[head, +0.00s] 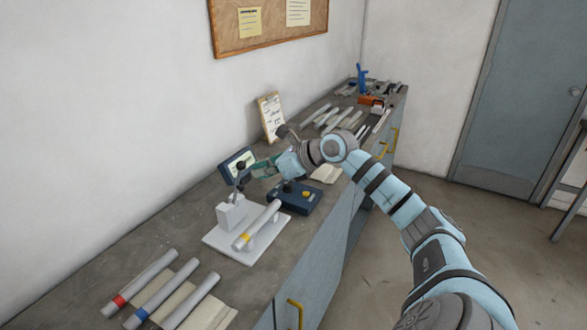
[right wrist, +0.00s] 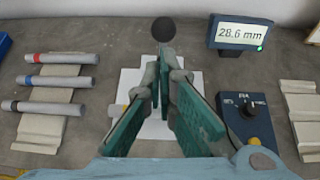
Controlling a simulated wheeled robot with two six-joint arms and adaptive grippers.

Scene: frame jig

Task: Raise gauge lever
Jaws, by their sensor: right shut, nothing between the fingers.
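The gauge is a white block (head: 232,213) on a white base plate (head: 220,241), with a lever topped by a dark ball knob (head: 240,166). A grey tube with a yellow band (head: 258,224) lies on the plate. My right gripper (head: 254,169) is shut and empty, its teal fingers close beside the lever's upper end. In the right wrist view, the dark knob (right wrist: 163,29) shows just beyond the gripper's fingertips (right wrist: 165,62); I cannot tell whether they touch. The fingers hide much of the gauge there. My left gripper is out of view.
A display (right wrist: 241,32) reads 28.6 mm behind the gauge. A dark blue control box (head: 297,196) stands to the gauge's right. Several banded tubes (head: 162,288) lie at the near left. A clipboard (head: 271,117) leans on the wall; more parts lie farther along the bench.

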